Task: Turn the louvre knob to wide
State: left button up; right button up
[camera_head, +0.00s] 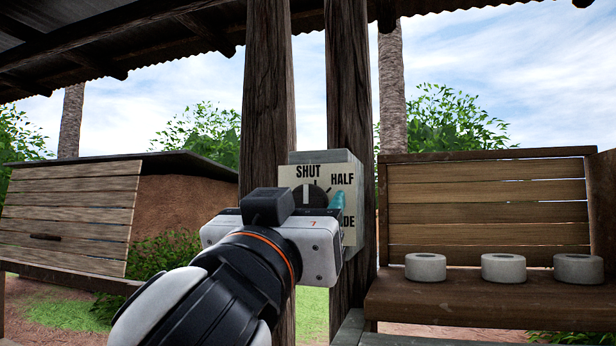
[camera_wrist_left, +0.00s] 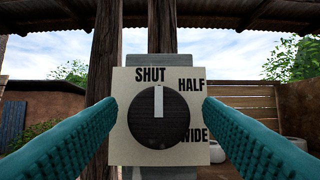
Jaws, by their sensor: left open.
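The louvre knob (camera_head: 317,196) is a dark round dial on a pale panel marked SHUT, HALF and WIDE. The wrist view shows the whole knob (camera_wrist_left: 158,130), with its white pointer straight up at SHUT. My left gripper (camera_wrist_left: 160,106) is open, with one teal finger on each side of the knob and gaps between. I cannot tell how far the fingertips are from the panel. In the head view my left gripper (camera_head: 326,202) covers the panel's lower left and part of WIDE. My right gripper is not in view.
The panel is on a grey box (camera_head: 352,172) at dark wooden posts (camera_head: 268,100). A wooden bench (camera_head: 480,300) with three pale rings (camera_head: 425,267) stands at the right. A mud-walled structure with a plank front (camera_head: 75,212) is at the left.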

pick_arm(q)
jog(key=shift+p+x, duration=0.35)
jog(key=shift+x, duration=0.9)
jog(key=c, duration=0.9)
